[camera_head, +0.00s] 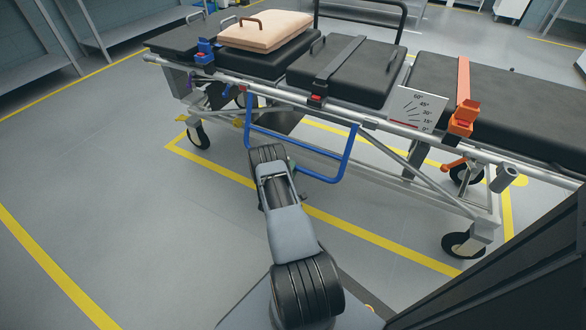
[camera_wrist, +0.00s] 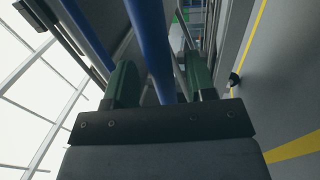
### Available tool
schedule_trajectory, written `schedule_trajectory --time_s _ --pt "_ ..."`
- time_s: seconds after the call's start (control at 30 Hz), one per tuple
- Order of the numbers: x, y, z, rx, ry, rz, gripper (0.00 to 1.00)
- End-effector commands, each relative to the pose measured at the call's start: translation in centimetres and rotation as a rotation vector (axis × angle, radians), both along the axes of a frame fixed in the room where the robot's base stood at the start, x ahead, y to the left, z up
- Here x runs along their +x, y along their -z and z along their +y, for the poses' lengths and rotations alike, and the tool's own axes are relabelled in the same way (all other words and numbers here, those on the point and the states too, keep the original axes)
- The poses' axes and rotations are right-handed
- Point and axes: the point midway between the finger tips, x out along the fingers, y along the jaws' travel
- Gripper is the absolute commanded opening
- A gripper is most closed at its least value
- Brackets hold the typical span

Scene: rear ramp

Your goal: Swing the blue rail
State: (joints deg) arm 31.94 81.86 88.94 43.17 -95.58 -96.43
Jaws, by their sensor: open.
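The blue rail (camera_head: 346,155) is a U-shaped tube hanging down from the side frame of the stretcher (camera_head: 440,140), on its near side. My arm covers part of its lower left in the head view. In the wrist view a blue bar of the rail (camera_wrist: 152,40) runs between the two green fingers of my gripper (camera_wrist: 159,64), and a second blue bar passes outside the left finger. The fingers are apart, with gaps beside the bar. In the head view my gripper is mostly hidden behind my arm; only a bit of green shows near the rail.
A beige pillow (camera_head: 265,31) lies on the stretcher's black mattress. An orange strap and buckle (camera_head: 463,118) and an angle plate (camera_head: 415,106) are on its right side. Wheels (camera_head: 463,245) stand at the lower right. Grey floor with yellow lines is clear on the left.

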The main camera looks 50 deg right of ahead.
Motion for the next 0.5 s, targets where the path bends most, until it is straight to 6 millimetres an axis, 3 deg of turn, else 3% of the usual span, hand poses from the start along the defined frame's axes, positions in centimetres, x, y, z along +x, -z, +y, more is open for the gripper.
schedule_trajectory --time_s 0.2,0.5 --pt "0.3 -0.3 -1.4 0.0 0.0 0.0 0.5" --pt "0.4 -0.4 -1.6 0.001 0.0 0.0 0.5"
